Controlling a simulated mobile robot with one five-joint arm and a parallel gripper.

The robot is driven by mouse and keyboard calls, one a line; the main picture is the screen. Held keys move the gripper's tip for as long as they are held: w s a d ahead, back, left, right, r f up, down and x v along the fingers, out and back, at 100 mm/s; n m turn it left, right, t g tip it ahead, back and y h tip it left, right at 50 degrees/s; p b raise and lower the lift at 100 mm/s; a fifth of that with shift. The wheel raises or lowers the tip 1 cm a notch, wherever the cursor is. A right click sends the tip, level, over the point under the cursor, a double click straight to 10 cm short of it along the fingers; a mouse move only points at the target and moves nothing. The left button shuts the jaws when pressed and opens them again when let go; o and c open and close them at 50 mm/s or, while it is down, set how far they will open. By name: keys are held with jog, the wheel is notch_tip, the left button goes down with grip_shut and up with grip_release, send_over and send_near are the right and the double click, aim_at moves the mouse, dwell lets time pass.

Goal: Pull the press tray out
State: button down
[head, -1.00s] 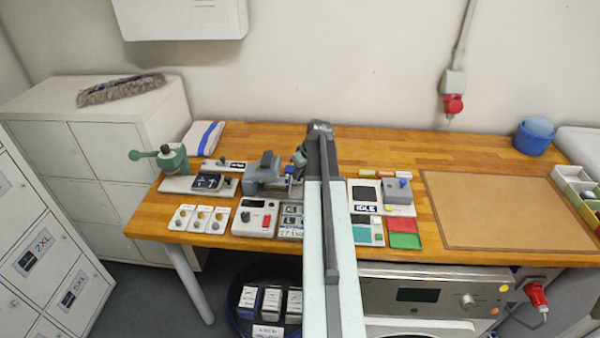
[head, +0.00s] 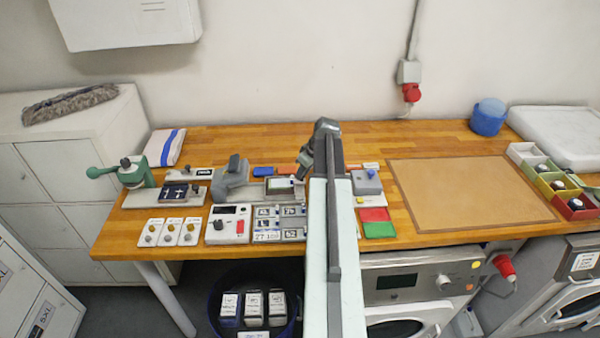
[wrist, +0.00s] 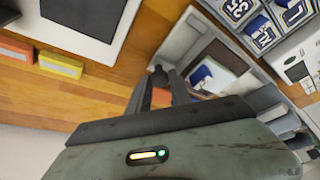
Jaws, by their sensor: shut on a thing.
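The grey press (head: 232,180) stands on the wooden bench, left of my arm in the head view. Its shallow grey press tray (head: 268,190) sticks out to the right of the press, with a pale item lying in it. In the wrist view the tray (wrist: 185,48) shows with a blue and white piece inside. My gripper (wrist: 162,84) is shut at the tray's near end, on what looks like its dark handle; the fingers hide most of it. In the head view my gripper (head: 302,166) is partly hidden by my arm.
A label board (head: 280,223) and a control box (head: 228,225) lie in front of the press. A green-handled device (head: 135,173) stands left. Right of my arm are a grey box (head: 366,182), red and green trays (head: 375,215) and a clear brown mat (head: 470,195).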

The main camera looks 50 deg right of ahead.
jog(key=c, duration=1.5)
grip_release()
jog(key=shift+a, duration=0.1)
jog(key=p+v, duration=0.7)
jog(key=v, duration=0.1)
jog(key=shift+w, duration=0.1)
jog(key=shift+f, duration=0.1)
